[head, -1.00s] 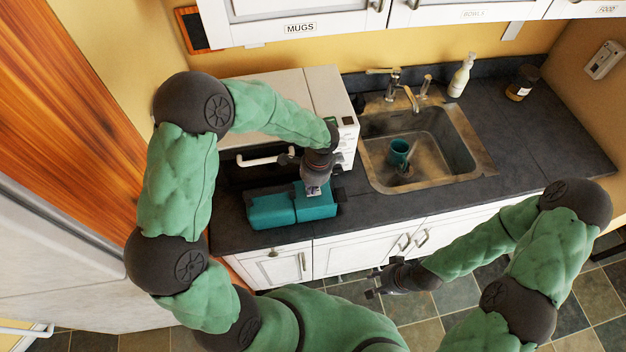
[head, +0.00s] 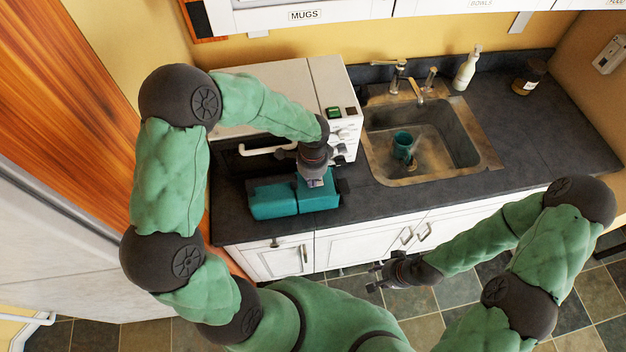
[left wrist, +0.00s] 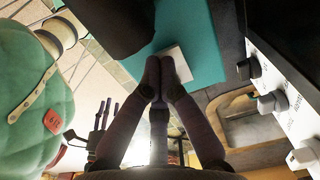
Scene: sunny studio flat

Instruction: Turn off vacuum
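I see no thing I can clearly recognise as a vacuum. A teal two-part block or case (head: 272,202) sits on the dark counter in front of the white oven. My left gripper (head: 315,182) points down over its right part. In the left wrist view, the left fingertips (left wrist: 160,62) meet, with nothing visible between them. Behind them lie the teal surface (left wrist: 190,35) and a small white patch (left wrist: 176,64); whether the tips touch it I cannot tell. My right gripper (head: 376,277) is open and empty, low in front of the white cabinets.
The white oven (head: 280,88) has a handle and a green-lit control panel with knobs close to my left wrist. The sink (head: 440,135) holds a teal cup (head: 403,143). A soap bottle (head: 466,70) and a jar (head: 528,78) stand behind. The right counter is mostly clear.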

